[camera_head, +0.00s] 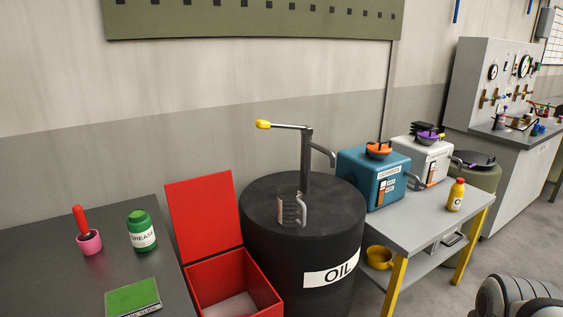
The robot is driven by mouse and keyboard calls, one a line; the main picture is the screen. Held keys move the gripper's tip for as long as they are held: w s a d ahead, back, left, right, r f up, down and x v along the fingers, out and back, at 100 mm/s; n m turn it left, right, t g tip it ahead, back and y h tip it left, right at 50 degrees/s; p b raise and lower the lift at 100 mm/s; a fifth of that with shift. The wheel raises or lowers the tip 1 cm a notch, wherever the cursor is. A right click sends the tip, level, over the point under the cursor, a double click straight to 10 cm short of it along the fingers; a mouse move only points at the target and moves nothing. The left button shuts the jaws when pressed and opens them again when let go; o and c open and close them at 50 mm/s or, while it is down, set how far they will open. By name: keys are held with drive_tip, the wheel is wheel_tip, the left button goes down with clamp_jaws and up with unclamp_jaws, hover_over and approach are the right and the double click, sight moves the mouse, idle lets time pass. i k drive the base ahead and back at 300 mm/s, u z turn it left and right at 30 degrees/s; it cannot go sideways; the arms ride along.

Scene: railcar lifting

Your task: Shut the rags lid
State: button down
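A red box (258,278) stands on the left between a dark table and a black drum. Its red lid (203,213) is open and stands upright, leaning slightly back near the wall. I can see into the box, where something pale lies at the bottom. No rags label shows on it, but it is the only open lidded box in view. The lower front of the box is cut off by the picture edge. Part of my own arm shows at the bottom right corner, far from the box. My gripper is not in view.
The dark table (75,262) holds a green grease jar (141,232), a pink cup (89,242) with a red-handled tool and a green box. The black oil drum (260,228) with a hand pump stands close right of the red box. A grey cart (413,221) stands further right.

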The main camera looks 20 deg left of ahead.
sight(203, 210)
drive_tip(key=u, duration=0.3)
drive_tip(key=i, duration=1.05)
drive_tip(key=u, duration=1)
drive_tip(key=i, duration=0.4)
drive_tip(key=u, duration=0.35)
